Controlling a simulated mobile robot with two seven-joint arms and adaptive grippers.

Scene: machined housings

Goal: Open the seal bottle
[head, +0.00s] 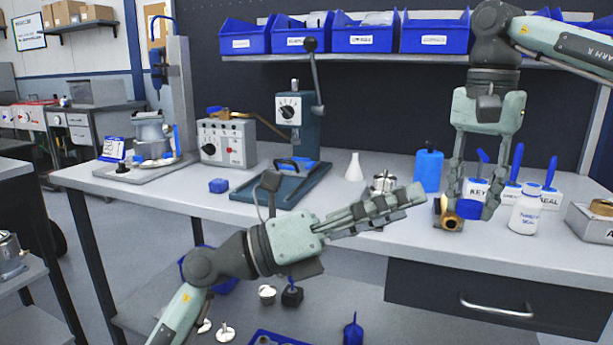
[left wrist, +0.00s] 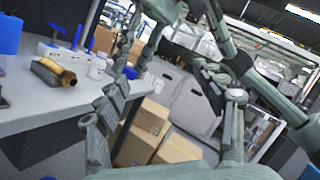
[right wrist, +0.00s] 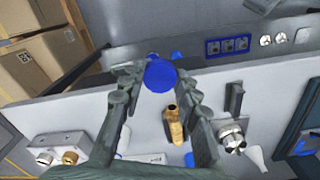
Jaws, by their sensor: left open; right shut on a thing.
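A white bottle (head: 526,208) with a blue-printed label and a white top stands upright near the bench's right front; I cannot read whether it is the seal bottle. My right gripper (head: 469,212) points down just left of it, shut on a round blue cap-like piece (head: 468,208). The right wrist view shows this piece as a blue disc (right wrist: 160,75) between the fingertips; what lies under it is hidden. My left gripper (head: 408,200) is open and empty, above the bench's front edge, pointing right towards the right gripper but apart from it.
A brass-ended fitting (head: 447,216) lies just left of the right gripper. A blue bottle (head: 428,170) and white holders with blue-handled tools (head: 507,192) stand behind. A press (head: 297,130) stands further left.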

